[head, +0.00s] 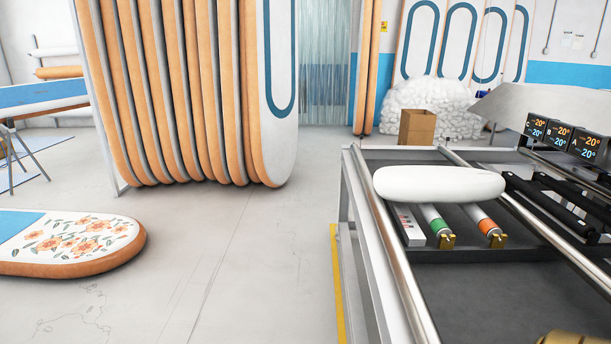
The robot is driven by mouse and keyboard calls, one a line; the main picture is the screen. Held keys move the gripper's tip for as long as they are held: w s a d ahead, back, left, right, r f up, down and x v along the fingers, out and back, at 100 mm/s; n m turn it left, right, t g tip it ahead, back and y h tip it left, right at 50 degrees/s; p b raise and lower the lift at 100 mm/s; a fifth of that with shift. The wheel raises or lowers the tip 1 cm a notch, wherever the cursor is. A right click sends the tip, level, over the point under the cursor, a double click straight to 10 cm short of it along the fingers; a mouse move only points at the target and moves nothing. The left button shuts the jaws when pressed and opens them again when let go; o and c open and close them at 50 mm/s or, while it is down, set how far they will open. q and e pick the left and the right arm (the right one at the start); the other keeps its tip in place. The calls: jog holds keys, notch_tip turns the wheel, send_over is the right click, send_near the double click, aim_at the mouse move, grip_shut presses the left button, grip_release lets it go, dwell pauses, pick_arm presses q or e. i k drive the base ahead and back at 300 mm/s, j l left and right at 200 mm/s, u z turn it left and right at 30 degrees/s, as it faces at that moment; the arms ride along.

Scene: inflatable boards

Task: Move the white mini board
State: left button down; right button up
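The white mini board (440,184) is a plain, rounded, thick white slab. It lies flat, with its long side across the picture, on the metal workbench (398,290) at the right. It sits over the far part of a dark tray (470,256) and hides the far ends of the things in it.
In the tray lie a white box (408,226), a green-banded tube (436,222) and an orange-banded tube (484,222). A cardboard box (417,127) stands beyond the board. Temperature displays (560,137) stand at the right. Open floor (230,260) lies left of the bench.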

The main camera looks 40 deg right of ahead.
aim_at(406, 183)
jog(key=i+z, duration=0.35)
jog(key=i+j+z, duration=0.15)
jog(key=i+z, duration=0.2)
jog(key=i+j+z, duration=0.3)
jog(key=i, duration=0.2)
jog(key=i+z, duration=0.3)
jog(key=z, duration=0.2)
jog(key=i+j+z, duration=0.15)
jog(key=z, duration=0.3)
jog(key=i+j+z, duration=0.25)
jog(key=z, duration=0.25)
jog(key=i+j+z, duration=0.25)
jog(key=z, duration=0.2)
jog(key=i+j+z, duration=0.1)
jog(key=j+z, duration=0.4)
